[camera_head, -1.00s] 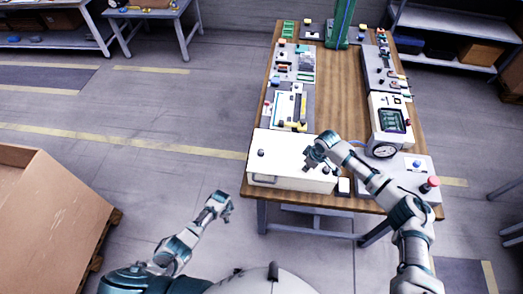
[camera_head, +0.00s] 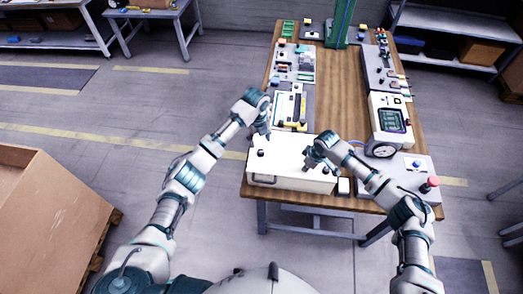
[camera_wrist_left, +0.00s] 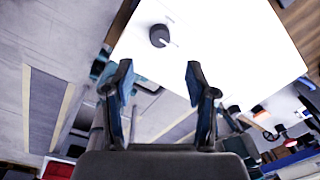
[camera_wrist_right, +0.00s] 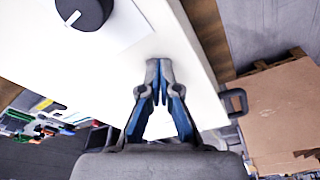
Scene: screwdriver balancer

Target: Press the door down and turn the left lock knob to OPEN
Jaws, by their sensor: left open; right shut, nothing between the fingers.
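A white box with a flat white door on top (camera_head: 283,150) sits at the near end of the wooden table. Its left lock knob (camera_head: 261,153) is small, round and black, and it shows in the left wrist view (camera_wrist_left: 159,36) with a white pointer line. My left gripper (camera_head: 266,132) is open and empty, above the door's far left part and just beyond this knob. My right gripper (camera_head: 309,167) is shut with nothing in it, its tips at the door's surface near the front edge. Another black knob (camera_wrist_right: 84,12) shows beside it in the right wrist view.
A dark handle (camera_wrist_right: 235,102) is on the box's front. A pressure gauge (camera_head: 381,150) and a panel with a red button (camera_head: 432,182) stand to the right. Several panels line the table's left side beyond the box. The table's middle strip is clear.

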